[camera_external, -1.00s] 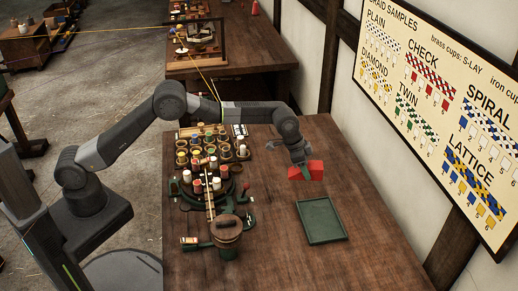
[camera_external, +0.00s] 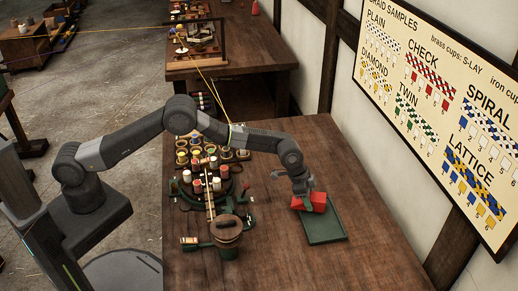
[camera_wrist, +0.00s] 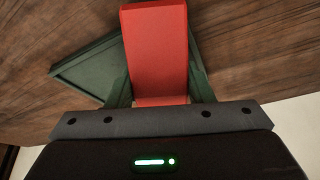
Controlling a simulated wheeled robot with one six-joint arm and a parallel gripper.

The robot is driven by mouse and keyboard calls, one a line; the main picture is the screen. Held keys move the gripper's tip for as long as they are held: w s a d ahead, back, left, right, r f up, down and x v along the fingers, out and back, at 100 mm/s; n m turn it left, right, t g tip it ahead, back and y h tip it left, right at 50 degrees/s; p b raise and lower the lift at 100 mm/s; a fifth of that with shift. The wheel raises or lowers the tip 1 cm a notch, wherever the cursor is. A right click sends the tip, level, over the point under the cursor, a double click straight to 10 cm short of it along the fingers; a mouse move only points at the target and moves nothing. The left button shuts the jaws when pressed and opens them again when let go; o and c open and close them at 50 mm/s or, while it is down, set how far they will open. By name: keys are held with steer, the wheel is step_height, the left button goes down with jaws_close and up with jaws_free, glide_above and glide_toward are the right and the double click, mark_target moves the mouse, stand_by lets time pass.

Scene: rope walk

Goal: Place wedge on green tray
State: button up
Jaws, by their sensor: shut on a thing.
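The red wedge (camera_external: 317,201) is held in my gripper (camera_external: 306,198), which is shut on it. In the external view the wedge is over the far end of the green tray (camera_external: 325,230), and it hides part of that end. I cannot tell whether the wedge touches the tray. In the wrist view the wedge (camera_wrist: 155,45) fills the upper middle between the fingers, and part of the green tray (camera_wrist: 88,72) shows behind it at the left. The visible part of the tray floor is empty.
The wooden table (camera_external: 300,265) is clear around the tray. To the left stand a round rack of bobbins (camera_external: 207,188), several cups behind it, and a wooden-topped pot (camera_external: 227,230). A sample board (camera_external: 440,110) hangs on the wall at right.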

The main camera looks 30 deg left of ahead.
steer(key=shift+f+b, duration=0.3)
steer(key=shift+b, duration=0.05)
steer(key=o, duration=1.1)
steer(key=shift+r, duration=0.1)
steer(key=shift+r+p, duration=0.45)
steer(key=b+v, duration=0.2)
steer(key=v, duration=0.9)
steer(key=shift+s+a+r, duration=0.15)
steer(key=shift+a+r, duration=0.15)
